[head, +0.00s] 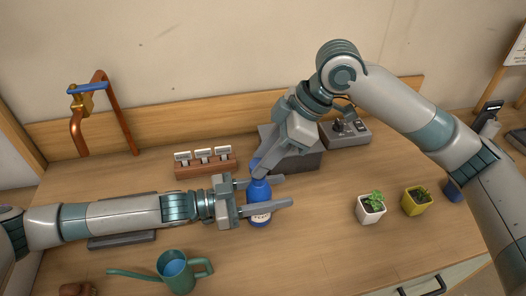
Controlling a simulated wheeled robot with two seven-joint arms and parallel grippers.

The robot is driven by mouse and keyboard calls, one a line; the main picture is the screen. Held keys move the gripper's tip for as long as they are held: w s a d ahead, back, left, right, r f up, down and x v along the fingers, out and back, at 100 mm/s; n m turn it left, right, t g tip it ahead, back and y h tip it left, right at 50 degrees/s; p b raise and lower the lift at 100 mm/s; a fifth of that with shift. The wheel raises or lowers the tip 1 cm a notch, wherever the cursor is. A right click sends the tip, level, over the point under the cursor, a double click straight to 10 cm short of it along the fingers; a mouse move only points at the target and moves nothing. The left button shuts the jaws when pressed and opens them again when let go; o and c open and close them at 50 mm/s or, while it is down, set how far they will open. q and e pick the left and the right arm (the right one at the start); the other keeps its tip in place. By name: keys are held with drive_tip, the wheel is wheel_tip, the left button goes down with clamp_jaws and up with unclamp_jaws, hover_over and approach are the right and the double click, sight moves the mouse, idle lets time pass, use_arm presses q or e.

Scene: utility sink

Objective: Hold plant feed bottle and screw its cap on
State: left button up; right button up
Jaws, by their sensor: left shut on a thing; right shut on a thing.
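The plant feed bottle (260,190) is blue with a pale label low on its front. It stands upright at the middle of the wooden worktop in the head view. My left gripper (274,191) is shut on the bottle's body, one finger on each side, coming in from the left. My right gripper (259,167) reaches down from the upper right and is shut on the blue cap (254,162) at the bottle's top. The fingers hide most of the cap and the neck, so I cannot tell how the cap sits on the thread.
A grey box (300,158) stands close behind the bottle. A wooden rack (205,168) with white tags is at the back left. A green watering can (175,271) stands front left. White (371,209) and yellow (417,201) plant pots are on the right. The worktop front of the bottle is clear.

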sight(259, 199)
drive_tip(key=shift+f, duration=0.2)
idle(0.6)
drive_tip(key=shift+f, duration=0.85)
drive_tip(key=shift+f, duration=0.6)
idle(0.3)
